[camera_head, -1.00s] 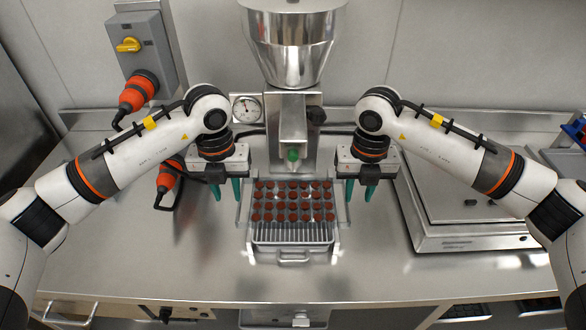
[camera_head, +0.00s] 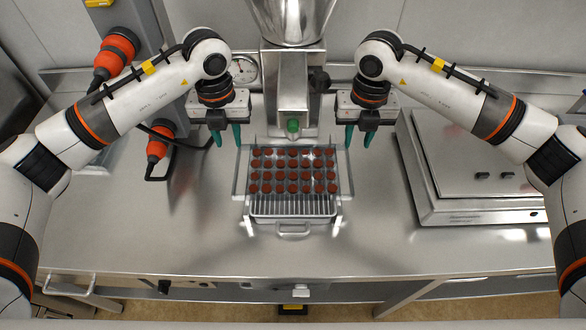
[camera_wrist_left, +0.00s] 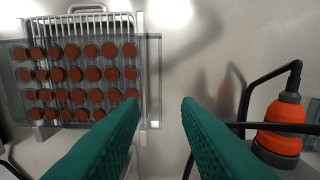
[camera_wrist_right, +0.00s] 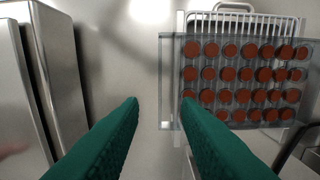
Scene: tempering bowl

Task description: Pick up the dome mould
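The dome mould (camera_head: 243,178) is a clear, flat tray holding rows of brown round pieces. It sits over a wire rack below the machine's spout. My left gripper (camera_head: 227,140) is at the mould's left side, open and empty. My right gripper (camera_head: 359,141) is at its right side, also open and empty. In the left wrist view, the mould's clear edge (camera_wrist_left: 152,75) reaches between the green fingertips in the picture. The right wrist view shows the opposite edge (camera_wrist_right: 170,80) likewise. I cannot tell the height gap; no contact shows.
The steel spout (camera_head: 293,95) with its green tip stands behind the mould. An orange plug (camera_head: 157,148) and black cable are at left. A steel lidded unit (camera_head: 470,165) stands at right. The rack's handle (camera_head: 293,233) faces front. The counter between is clear.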

